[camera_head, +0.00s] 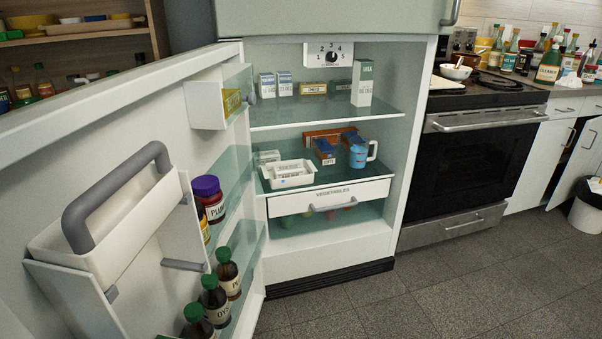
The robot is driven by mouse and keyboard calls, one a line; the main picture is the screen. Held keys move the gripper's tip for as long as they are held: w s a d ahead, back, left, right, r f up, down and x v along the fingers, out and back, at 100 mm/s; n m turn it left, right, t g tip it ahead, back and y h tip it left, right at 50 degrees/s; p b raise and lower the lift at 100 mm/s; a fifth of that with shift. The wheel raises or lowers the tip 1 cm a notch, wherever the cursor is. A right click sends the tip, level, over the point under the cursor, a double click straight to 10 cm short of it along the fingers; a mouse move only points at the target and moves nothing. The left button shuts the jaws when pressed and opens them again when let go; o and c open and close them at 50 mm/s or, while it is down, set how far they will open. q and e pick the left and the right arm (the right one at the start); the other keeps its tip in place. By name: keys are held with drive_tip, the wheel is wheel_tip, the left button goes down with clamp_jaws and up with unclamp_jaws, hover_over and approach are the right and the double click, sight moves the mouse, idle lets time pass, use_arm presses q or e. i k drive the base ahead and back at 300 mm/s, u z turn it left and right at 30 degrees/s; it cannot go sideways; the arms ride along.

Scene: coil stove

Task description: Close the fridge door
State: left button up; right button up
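The fridge (330,257) stands in the middle of the view with its lower compartment open. Its door (110,100) is swung wide open toward me and fills the left side, showing its inner face. The door shelves hold a purple-lidded jar (211,199), several dark bottles with green caps (215,298) and a yellow box (231,102). A white bin with a grey handle (118,200) is on the door's inner side. The door's outer face and outer handle are hidden. Neither of my grippers shows in this view.
Inside the fridge are cartons (362,83), a blue mug (359,154), a white tray (288,173) and a shut vegetable drawer (329,198). A stove (470,165) stands at right, with a bin (587,208) beyond. Wooden shelves (80,34) stand behind the door. The tiled floor (430,290) in front is clear.

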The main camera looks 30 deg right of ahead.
sight(54, 149)
drive_tip(key=z, duration=0.15)
drive_tip(key=k, duration=1)
drive_tip(key=u, duration=0.9)
drive_tip(key=i, duration=1.05)
drive_tip(key=z, duration=0.75)
